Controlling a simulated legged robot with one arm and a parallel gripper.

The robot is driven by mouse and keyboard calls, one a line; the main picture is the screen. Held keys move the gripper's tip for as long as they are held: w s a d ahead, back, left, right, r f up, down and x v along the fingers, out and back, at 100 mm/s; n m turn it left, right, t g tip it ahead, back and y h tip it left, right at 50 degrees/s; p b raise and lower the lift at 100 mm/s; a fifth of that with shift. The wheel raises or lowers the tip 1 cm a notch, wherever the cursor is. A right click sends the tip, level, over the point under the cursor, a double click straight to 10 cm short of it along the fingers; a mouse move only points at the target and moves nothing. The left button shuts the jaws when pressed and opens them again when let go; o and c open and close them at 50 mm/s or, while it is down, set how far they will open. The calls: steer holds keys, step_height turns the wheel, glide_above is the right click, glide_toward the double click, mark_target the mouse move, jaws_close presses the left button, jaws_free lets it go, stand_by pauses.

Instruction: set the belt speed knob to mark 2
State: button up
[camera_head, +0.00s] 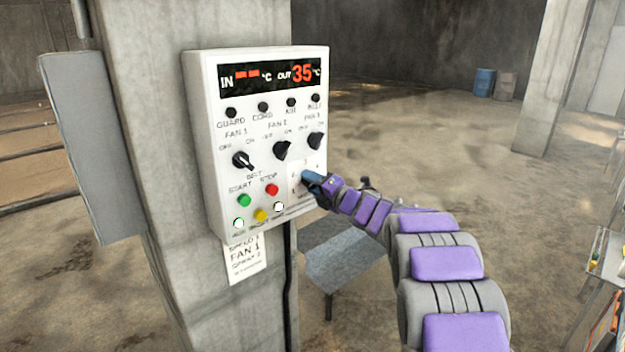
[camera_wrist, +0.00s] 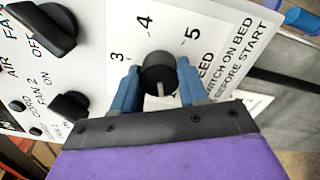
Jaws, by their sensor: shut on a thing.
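The belt speed knob (camera_wrist: 158,70) is round and black, on a white dial face in the wrist view. Its white pointer line faces down toward my gripper's palm. Marks 3, 4 and 5 show around its far side; the lower part of the dial is hidden by my gripper. My gripper (camera_wrist: 160,76) has its blue fingers on both sides of the knob, shut on it. In the head view my gripper (camera_head: 311,178) is at the lower right of the white control panel (camera_head: 205,150) and covers the knob.
Black fan knobs (camera_head: 243,160) sit above and left of my gripper. A green button (camera_head: 244,200) and a red button (camera_head: 271,190) are to the left. The panel hangs on a concrete pillar (camera_head: 150,110). A grey surface (camera_head: 345,255) lies below my arm.

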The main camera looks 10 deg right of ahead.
steer(key=m+p, duration=0.5)
steer(key=p, duration=0.1)
steer(key=shift+m, duration=0.3)
steer(key=m+p, duration=0.4)
steer(key=shift+f, duration=0.2)
steer(key=shift+f+p, duration=0.1)
steer(key=shift+p, duration=0.2)
steer(key=o, duration=1)
steer(key=shift+r, duration=0.2)
steer(key=shift+s+d, duration=0.1)
steer(key=b+v, duration=0.1)
steer(key=v, duration=1.6)
steer(key=shift+d, duration=0.15)
